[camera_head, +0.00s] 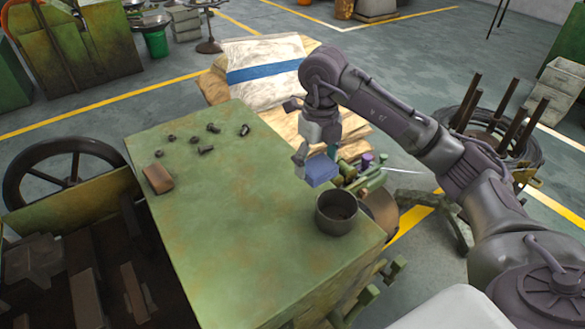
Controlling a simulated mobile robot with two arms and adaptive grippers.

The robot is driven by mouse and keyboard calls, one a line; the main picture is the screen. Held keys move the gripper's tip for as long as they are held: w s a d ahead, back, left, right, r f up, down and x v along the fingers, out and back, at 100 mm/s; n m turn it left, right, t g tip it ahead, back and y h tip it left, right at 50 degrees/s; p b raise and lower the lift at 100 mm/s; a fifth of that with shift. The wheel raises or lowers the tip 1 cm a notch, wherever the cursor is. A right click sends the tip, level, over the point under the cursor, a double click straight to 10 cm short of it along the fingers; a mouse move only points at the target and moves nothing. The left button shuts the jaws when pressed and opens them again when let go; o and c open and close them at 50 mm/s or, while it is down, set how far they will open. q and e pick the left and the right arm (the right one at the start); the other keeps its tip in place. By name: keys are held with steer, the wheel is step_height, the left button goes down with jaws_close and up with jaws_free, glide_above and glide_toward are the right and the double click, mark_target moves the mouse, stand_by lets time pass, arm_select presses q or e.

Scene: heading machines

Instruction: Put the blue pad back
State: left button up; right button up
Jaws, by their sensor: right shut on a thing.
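The blue pad (320,171) is a small blue block in the camera_head view, near the right edge of the green machine top (225,210). My right gripper (310,160) points down and is shut on the pad. The fingers partly cover the pad's left side. The pad appears held above the surface, just behind a dark round cup (336,212); the exact gap is hard to tell. My left gripper is not in view.
A brown block (158,179) lies at the left edge of the machine top, and several small dark bolts (205,150) lie at its back. The middle is clear. A sack with a blue stripe (262,72) lies behind. A coil with upright posts (495,125) stands at right.

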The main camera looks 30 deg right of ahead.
mark_target(295, 180)
steer(key=w+f, duration=0.1)
steer(key=w, duration=0.1)
steer(key=w+f+p, duration=0.1)
steer(key=w, duration=0.1)
steer(key=w+a+f+p, duration=0.1)
steer(key=w+f, duration=0.1)
steer(key=w, duration=0.1)
steer(key=shift+w+f+p, duration=0.45)
steer(key=shift+f, duration=0.4)
step_height(295, 180, down, 2)
steer(key=shift+f+p, duration=0.2)
steer(key=shift+p, duration=0.35)
steer(key=shift+f, duration=0.55)
steer(key=o, duration=1.1)
steer(key=shift+c, duration=0.2)
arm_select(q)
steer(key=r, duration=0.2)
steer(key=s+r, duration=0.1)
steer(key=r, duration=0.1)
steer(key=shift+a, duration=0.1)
